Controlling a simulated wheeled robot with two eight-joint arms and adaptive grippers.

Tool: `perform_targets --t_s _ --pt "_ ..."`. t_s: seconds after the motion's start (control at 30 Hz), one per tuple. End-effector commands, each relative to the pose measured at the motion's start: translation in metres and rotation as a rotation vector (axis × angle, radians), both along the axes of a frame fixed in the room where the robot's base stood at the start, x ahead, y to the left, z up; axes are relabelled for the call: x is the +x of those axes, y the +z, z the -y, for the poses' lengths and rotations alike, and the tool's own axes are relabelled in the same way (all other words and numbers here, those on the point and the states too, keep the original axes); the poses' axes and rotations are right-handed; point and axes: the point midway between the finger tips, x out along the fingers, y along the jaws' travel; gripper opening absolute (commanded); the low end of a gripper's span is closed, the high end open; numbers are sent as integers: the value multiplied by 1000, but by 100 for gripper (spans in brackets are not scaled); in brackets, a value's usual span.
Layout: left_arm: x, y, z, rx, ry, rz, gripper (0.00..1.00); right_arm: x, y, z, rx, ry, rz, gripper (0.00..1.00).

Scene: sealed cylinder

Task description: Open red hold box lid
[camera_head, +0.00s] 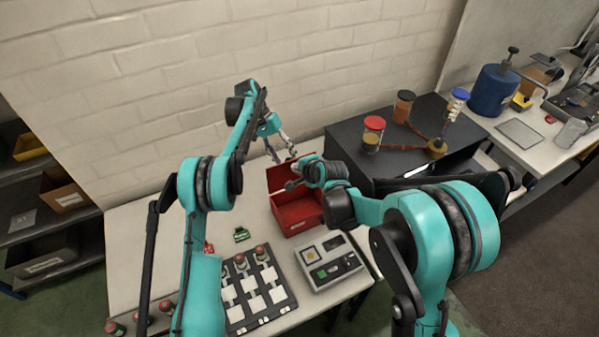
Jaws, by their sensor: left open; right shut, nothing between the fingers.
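The red box (297,217) stands on the white table against the back wall. A red panel (279,176), which looks like its lid, rises tilted at the back of the box. My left gripper (284,157) is open, just above the panel's upper edge; I cannot tell whether it touches. My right gripper (290,185) is shut and empty, over the box's opening at the front of the panel. My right gripper and wrist hide part of the panel and the box's inside.
A grey device (328,262) and a dark tray with white squares and red-topped vials (250,290) sit in front of the box. A small green item (241,234) lies to its left. A dark cabinet with jars (373,133) stands close on the right.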

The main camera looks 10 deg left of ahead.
Motion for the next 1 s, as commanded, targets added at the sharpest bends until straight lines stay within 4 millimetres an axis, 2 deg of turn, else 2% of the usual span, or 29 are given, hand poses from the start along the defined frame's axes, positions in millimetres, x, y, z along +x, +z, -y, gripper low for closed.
perform_targets --t_s 0.53,0.83,1.0 --pt "-1 8 -4 0 0 -7 44 0 2 0 0 0 0 0" --pt "9 49 -24 0 1 -6 44 -1 2 0 -1 0 -1 0" --pt "13 64 -31 -1 0 -6 44 -1 2 0 -1 0 -1 0"
